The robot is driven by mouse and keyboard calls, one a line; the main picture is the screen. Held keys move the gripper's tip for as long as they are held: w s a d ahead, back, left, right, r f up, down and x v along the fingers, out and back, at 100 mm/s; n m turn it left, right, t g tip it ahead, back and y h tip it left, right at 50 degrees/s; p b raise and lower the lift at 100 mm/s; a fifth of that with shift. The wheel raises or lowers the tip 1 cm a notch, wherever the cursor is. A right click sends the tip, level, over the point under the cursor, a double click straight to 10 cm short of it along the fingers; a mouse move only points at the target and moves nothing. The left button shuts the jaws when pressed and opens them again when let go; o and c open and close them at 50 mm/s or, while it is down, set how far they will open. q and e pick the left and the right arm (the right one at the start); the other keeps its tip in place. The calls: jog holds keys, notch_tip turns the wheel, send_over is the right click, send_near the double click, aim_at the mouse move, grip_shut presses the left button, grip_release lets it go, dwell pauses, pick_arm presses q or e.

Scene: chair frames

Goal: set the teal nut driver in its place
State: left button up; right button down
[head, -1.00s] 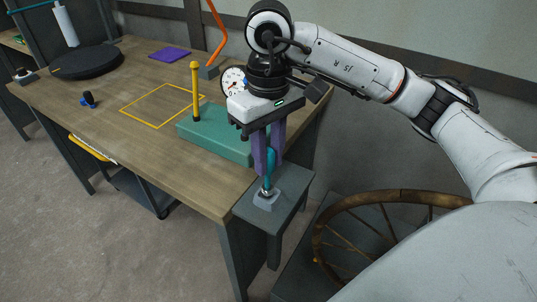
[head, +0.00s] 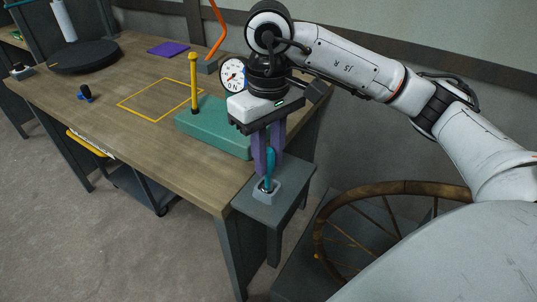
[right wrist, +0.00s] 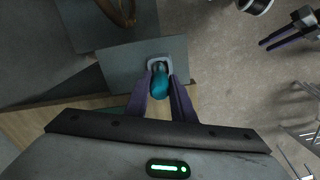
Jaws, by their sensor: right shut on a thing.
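The teal nut driver (head: 270,163) stands about upright between the purple fingers of my right gripper (head: 267,165), which is shut on it. Its lower end is at the opening of a small grey holder block (head: 267,195) on a small grey side table (head: 295,183). How deep its tip sits is hidden. In the right wrist view the teal handle (right wrist: 160,86) is between the fingertips (right wrist: 161,88), with the holder (right wrist: 160,61) just beyond it. My left gripper (right wrist: 285,38) shows at the upper right of that view, its two fingers apart and empty.
The wooden workbench (head: 150,135) adjoins the side table. On it are a green block (head: 215,130) with a yellow post (head: 194,85), a dial gauge (head: 233,72) and an orange bent rod (head: 219,30). A spoked wheel (head: 325,220) stands right of the side table.

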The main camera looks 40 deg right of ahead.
jog(key=c, duration=1.4)
grip_release()
jog(key=shift+c, duration=0.2)
notch_tip(320, 180, up, 2)
jog(key=shift+w, duration=0.1)
notch_tip(320, 180, up, 8)
jog(key=shift+f+p, duration=0.25)
jog(key=shift+p, duration=0.85)
pick_arm(q)
notch_tip(320, 180, up, 3)
jog(key=shift+d+f, duration=0.15)
pick_arm(e)
jog(key=shift+r, duration=0.4)
